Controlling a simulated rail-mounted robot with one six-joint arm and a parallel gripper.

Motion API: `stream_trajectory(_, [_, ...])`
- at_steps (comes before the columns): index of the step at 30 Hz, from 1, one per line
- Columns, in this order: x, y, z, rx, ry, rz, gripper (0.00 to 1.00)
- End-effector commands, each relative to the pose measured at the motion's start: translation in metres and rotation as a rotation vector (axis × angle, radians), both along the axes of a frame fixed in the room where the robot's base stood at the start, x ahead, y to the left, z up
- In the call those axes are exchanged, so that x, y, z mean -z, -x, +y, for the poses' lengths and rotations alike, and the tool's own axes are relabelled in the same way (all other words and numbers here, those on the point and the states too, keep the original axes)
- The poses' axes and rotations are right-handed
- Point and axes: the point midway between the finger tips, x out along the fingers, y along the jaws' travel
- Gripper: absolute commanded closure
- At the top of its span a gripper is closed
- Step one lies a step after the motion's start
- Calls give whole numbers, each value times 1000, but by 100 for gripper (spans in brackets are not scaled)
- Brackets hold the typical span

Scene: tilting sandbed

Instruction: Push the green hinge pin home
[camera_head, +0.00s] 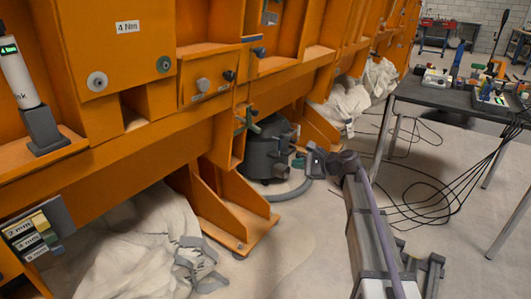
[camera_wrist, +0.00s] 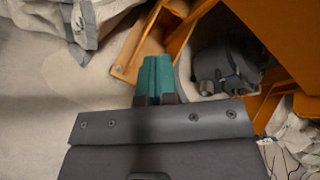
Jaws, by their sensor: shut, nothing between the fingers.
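A small green part (camera_head: 241,122), apparently the hinge pin, sits at an upright orange post of the sandbed frame in the head view. It is too small to tell how far it stands out. I cannot make it out in the wrist view. My gripper (camera_wrist: 156,62) shows its green fingers closed together with nothing between them. In the head view my gripper (camera_head: 299,162) is low, to the right of and below the green part and apart from it, in front of the grey vacuum.
The orange frame (camera_head: 130,140) runs along the left and back. A grey vacuum (camera_head: 266,150) with a hose stands under it. White sacks (camera_head: 140,250) lie on the floor. A dark table (camera_head: 440,93) with tools and hanging cables stands right. The floor beside my arm is partly clear.

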Motion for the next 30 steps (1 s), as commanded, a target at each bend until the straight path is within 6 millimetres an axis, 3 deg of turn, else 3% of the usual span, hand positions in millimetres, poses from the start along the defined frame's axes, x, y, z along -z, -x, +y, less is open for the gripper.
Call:
stream_trajectory(1, [-20, -36, -1, 87, -207, 116, 100])
stream_trajectory(2, [-35, -46, -1, 129, -324, 192, 100])
stream_trajectory(4, [-53, -52, -4, 190, -516, 337, 100])
stream_trajectory(6, [-58, -52, -5, 220, -595, 426, 100])
stream_trajectory(13, [-57, -54, -3, 229, -614, 473, 100])
stream_trajectory(17, [-57, -62, 10, 227, -613, 472, 100])
stream_trajectory(30, [-56, -112, 89, 227, -610, 471, 100])
